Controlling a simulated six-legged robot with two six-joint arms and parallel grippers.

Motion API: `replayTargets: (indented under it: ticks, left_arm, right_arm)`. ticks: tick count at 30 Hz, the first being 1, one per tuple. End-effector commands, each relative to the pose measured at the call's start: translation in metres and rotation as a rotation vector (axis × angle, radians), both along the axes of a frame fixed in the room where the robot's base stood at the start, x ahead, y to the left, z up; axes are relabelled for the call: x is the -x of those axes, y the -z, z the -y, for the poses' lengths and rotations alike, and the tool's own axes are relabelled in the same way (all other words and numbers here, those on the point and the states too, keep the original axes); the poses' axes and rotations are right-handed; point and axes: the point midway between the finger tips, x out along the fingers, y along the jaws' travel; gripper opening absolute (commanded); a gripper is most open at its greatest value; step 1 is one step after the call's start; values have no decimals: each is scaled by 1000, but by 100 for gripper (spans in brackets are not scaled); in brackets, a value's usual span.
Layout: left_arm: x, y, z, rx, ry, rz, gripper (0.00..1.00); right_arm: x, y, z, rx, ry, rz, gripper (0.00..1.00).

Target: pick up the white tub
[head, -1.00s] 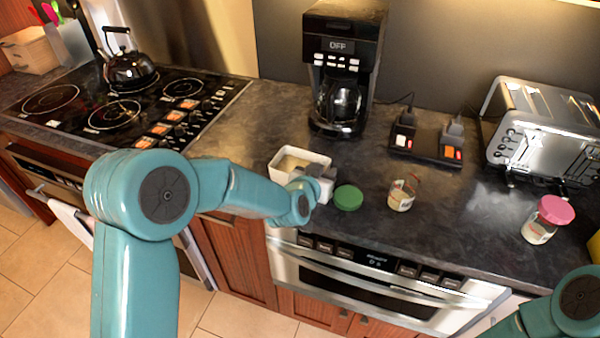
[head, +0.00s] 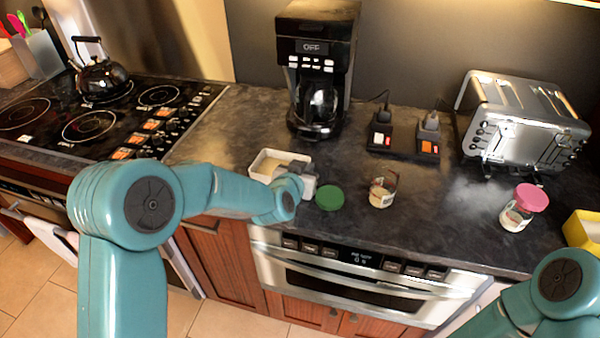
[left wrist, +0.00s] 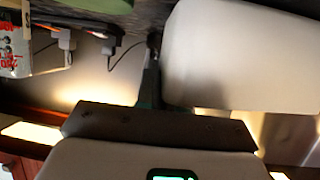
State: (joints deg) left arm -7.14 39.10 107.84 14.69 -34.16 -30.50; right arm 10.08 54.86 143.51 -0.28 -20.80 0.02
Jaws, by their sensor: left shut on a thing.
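The white tub (head: 264,178), a rectangular open container with pale contents, is on the dark counter left of the green lid (head: 330,198) in the head view. My left gripper (head: 304,178) is shut on its right side; the fingertips are partly hidden by my arm. In the left wrist view the tub (left wrist: 240,60) is a large pale block close to the camera. I cannot tell whether its base touches the counter. My right arm shows at the lower right, its gripper out of view.
A coffee maker (head: 318,70) stands behind the tub. The stove (head: 110,118) with a kettle (head: 103,78) is left.

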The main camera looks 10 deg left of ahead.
Motion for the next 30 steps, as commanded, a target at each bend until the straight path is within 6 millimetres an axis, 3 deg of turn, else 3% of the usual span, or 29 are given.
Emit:
replayTargets:
  ticks: [7,12,18,24,30]
  left_arm:
    - [-1,-56,0,3,0,10,0]
    - [0,-116,0,3,0,9,0]
    - [0,-167,0,3,0,4,0]
    - [0,-190,0,2,1,3,0]
    - [0,-193,0,1,1,2,0]
  right_arm:
    - [0,-4,0,0,0,0,95]
    - [0,-23,0,0,0,0,95]
    - [0,-50,0,0,0,0,95]
    - [0,-62,0,0,0,0,95]
    - [0,-63,0,0,0,0,95]
